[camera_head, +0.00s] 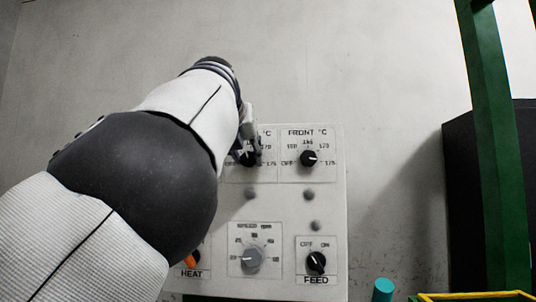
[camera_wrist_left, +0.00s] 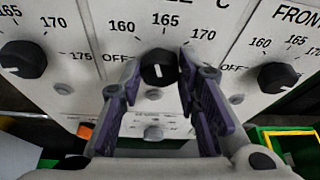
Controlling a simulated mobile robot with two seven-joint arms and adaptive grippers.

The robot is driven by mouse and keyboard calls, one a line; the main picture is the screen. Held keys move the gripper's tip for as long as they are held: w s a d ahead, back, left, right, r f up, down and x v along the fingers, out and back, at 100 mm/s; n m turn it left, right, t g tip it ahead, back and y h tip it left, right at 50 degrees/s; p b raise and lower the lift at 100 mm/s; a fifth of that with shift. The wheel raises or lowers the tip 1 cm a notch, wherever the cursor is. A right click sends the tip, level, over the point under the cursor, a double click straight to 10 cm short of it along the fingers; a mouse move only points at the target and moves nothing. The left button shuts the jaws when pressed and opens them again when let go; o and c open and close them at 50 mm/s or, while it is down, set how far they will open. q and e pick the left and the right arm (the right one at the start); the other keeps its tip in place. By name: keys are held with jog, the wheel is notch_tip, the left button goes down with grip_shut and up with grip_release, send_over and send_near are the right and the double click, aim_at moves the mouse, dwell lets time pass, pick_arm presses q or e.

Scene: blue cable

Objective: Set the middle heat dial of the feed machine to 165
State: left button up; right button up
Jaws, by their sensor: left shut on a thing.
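The middle heat dial (camera_wrist_left: 158,66) is a black knob under the printed scale 160, 165, 170. In the left wrist view its white line is about upright, in line with the 165 mark. My left gripper (camera_wrist_left: 160,82) has its purple-padded fingers on either side of this knob and is shut on it. In the head view my left gripper (camera_head: 251,150) is at the feed machine's panel (camera_head: 330,215), and my arm hides much of the panel's left side. My right gripper is in neither view.
The front dial (camera_head: 308,158) is to the right, its mark toward 175. Another dial (camera_wrist_left: 22,60) is at the left. Below are a grey selector knob (camera_head: 252,260), an orange-marked heat switch (camera_head: 190,262) and a black feed switch (camera_head: 316,262). A green post (camera_head: 495,150) stands at the right.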

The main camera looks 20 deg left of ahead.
pick_arm(q)
jog(key=shift+w+d+f+m+y, duration=0.1)
jog(key=shift+w+d+m+y, duration=0.05)
jog(key=shift+m+y, duration=0.7)
jog(key=shift+m+g, duration=0.25)
jog(key=shift+g, duration=0.05)
jog(key=o, duration=1.2)
jog(key=shift+w+f, duration=0.1)
jog(key=shift+w, duration=0.05)
